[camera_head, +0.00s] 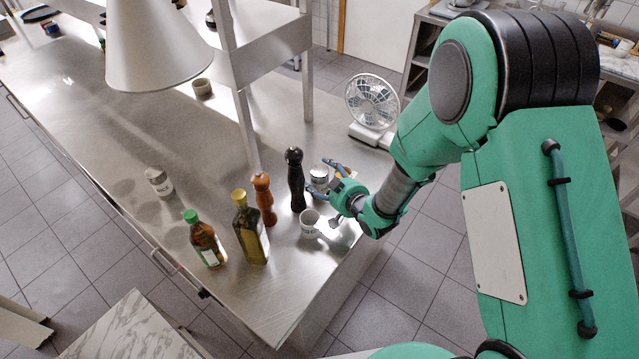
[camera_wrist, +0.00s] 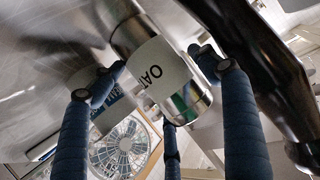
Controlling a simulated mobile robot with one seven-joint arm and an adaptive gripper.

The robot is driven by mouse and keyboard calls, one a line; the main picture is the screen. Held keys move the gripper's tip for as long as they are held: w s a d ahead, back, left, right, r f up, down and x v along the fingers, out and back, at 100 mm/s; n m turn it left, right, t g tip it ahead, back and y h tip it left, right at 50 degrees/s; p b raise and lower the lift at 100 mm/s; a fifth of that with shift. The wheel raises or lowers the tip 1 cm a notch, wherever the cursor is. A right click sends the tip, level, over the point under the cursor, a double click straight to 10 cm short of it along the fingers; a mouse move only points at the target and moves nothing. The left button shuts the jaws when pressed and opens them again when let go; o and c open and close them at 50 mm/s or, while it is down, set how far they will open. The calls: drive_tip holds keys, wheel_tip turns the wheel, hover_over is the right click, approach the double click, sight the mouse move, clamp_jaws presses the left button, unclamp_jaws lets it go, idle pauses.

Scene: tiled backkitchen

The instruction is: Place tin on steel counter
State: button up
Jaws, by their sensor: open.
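A shiny metal tin (camera_head: 319,178) with a pale label stands on the steel counter (camera_head: 110,110), beside the black pepper mill. In the wrist view the tin (camera_wrist: 182,98) shows the letters "OAT" and lies between my blue fingers. My gripper (camera_head: 331,192) is open at the counter's right end, with its fingers spread around the tin's near side. I cannot tell whether any finger touches it. A second tin-like jar (camera_head: 159,182) stands farther left on the counter.
A lamp (camera_head: 155,50) hangs above. The counter's left-middle is mostly clear.

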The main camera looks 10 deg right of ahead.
idle(0.4)
drive_tip(key=c, duration=1.5)
drive_tip(key=shift+o, duration=0.2)
drive_tip(key=shift+r, duration=0.2)
wheel_tip(320, 180, up, 28)
drive_tip(key=p, duration=0.6)
drive_tip(key=shift+f, duration=0.1)
